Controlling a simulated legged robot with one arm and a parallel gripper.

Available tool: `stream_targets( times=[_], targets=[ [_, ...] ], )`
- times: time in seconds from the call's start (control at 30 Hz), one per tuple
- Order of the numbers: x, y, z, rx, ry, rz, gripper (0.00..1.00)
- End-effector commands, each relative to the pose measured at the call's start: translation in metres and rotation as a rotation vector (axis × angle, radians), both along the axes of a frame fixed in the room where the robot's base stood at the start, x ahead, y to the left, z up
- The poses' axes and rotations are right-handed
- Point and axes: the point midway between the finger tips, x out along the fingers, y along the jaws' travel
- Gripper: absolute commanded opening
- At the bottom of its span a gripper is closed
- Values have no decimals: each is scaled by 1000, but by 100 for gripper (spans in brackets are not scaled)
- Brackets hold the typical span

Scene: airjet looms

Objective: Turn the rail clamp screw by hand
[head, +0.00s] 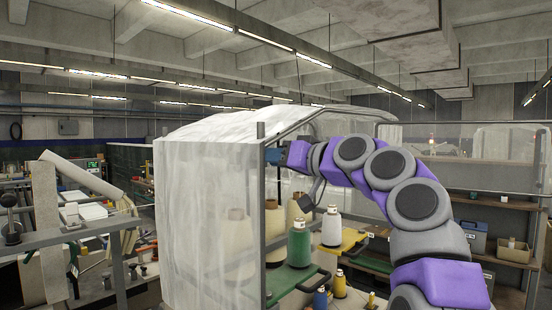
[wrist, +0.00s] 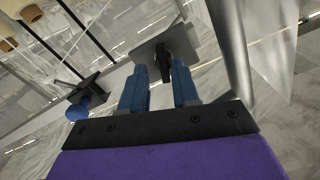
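In the wrist view a black screw-like part (wrist: 164,65) sits on a grey plate (wrist: 180,44); I take it to be the rail clamp screw. My gripper (wrist: 161,68) has its two blue fingers apart, with the black part between or just beyond the tips. I cannot tell if either finger touches it. A second black clamp (wrist: 88,88) with a round blue knob (wrist: 77,112) is left of the fingers. In the head view my gripper (head: 273,156) is at the upright post beside the translucent sheet, and the screw is too small to make out.
A translucent sheet (head: 200,220) hangs left of my gripper. A grey upright post (head: 262,215) stands beside it. Yarn cones, one green (head: 299,245) and one white (head: 331,229), stand below my arm. Shelves (head: 500,205) are at right, a workbench (head: 60,236) at left.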

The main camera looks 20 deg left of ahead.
Motion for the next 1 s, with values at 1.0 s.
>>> stream_targets(
  times=[1.0],
  targets=[
    [-23, -53, 2, 4, -6, -1, 37]
  ],
)
